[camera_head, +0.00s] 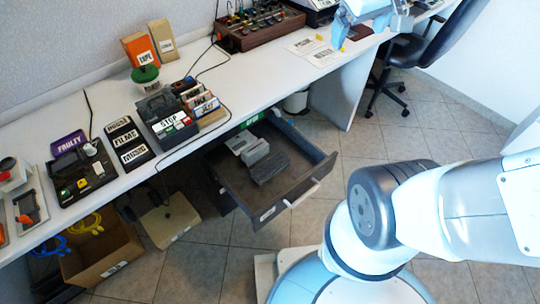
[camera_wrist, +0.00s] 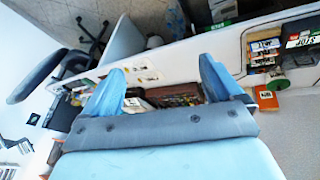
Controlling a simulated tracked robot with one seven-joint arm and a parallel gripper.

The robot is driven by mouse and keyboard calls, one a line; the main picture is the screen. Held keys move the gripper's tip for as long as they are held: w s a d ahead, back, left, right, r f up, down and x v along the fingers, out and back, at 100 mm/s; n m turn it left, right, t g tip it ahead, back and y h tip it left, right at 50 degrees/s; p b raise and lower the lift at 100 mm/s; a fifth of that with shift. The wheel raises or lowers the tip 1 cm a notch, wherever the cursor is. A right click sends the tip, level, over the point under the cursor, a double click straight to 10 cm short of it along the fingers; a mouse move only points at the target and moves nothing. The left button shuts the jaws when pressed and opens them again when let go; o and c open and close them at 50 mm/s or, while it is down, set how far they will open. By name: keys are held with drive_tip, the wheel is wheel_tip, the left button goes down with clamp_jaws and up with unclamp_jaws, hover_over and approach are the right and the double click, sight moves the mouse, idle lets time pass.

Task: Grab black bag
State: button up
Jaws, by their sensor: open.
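I cannot make out a black bag for certain in either view. My gripper (camera_head: 371,25) shows at the top of the head view, over the right part of the long white desk (camera_head: 262,92). In the wrist view its two blue fingers are spread apart with nothing between them (camera_wrist: 161,66). The fingers point toward the desk, which runs across the wrist view. Dark items under the desk at the lower left of the head view are too shadowed to identify.
An open drawer (camera_head: 318,178) with grey blocks juts out below the desk. A cardboard box (camera_head: 105,262) with cables stands on the floor at lower left. An office chair (camera_head: 425,55) stands at upper right. A brown rack (camera_head: 258,38) and black cases crowd the desk.

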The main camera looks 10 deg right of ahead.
drive_tip(key=w+a+f+n+h, duration=0.1)
drive_tip(key=w+a+f+n, duration=0.1)
drive_tip(key=w+f+n, duration=0.5)
drive_tip(key=n+g+y, duration=0.2)
drive_tip(key=n+g, duration=0.3)
drive_tip(key=n, duration=0.9)
hover_over(271, 164)
wheel_tip(271, 164, down, 40)
drive_tip(key=shift+w+a+f, duration=0.1)
drive_tip(key=shift+a+f, duration=0.05)
drive_tip(key=shift+f, duration=1.7)
drive_tip(key=shift+a+f, duration=0.1)
drive_tip(key=shift+f, duration=1.7)
drive_tip(key=shift+d+f, duration=0.15)
drive_tip(key=shift+f, duration=2.4)
drive_tip(key=shift+c, duration=0.3)
drive_tip(key=c, duration=1.1)
